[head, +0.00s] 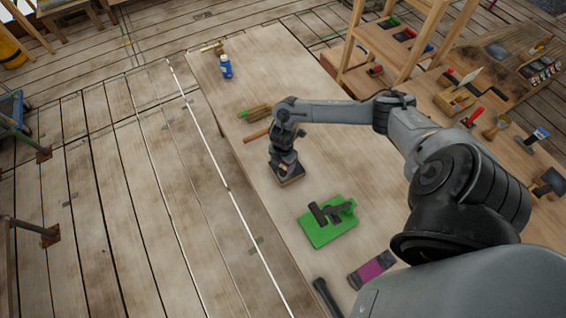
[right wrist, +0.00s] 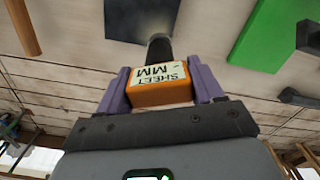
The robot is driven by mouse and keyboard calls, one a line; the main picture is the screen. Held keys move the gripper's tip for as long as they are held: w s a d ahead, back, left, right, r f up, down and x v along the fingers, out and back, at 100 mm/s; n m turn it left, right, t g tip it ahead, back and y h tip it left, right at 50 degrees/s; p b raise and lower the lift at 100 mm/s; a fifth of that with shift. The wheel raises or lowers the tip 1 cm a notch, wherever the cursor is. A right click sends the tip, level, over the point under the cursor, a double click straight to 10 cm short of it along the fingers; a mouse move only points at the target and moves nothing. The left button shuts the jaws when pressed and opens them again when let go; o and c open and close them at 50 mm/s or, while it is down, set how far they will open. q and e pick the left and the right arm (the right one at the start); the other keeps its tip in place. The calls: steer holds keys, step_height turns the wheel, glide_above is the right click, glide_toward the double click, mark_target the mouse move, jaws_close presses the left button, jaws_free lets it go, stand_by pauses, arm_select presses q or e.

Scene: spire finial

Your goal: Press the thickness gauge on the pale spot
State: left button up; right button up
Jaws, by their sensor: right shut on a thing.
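My right gripper (head: 285,163) points down over a small dark plate (head: 291,178) with a light brown edge on the workbench. In the right wrist view, the gripper's purple fingers are shut on the thickness gauge (right wrist: 160,84), an orange block with a white label. A dark round probe (right wrist: 160,47) sticks out of the gauge toward the dark plate (right wrist: 136,19). The probe's end overlaps the plate's edge in that view; I cannot tell whether it touches. My left gripper is not in view.
A green board (head: 318,233) with a dark tool on it lies near the plate. A wooden stick (head: 257,135) and brushes (head: 257,113) lie beyond the gripper. A blue can (head: 226,68) stands farther off. A wooden shelf (head: 352,40) borders the workbench (head: 275,70).

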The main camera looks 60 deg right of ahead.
steer(key=shift+f+b, duration=0.3)
steer(key=shift+f, duration=0.05)
steer(key=shift+f, duration=0.15)
steer(key=shift+f+b, duration=0.8)
steer(key=shift+f, duration=0.2)
stand_by(0.4)
stand_by(1.2)
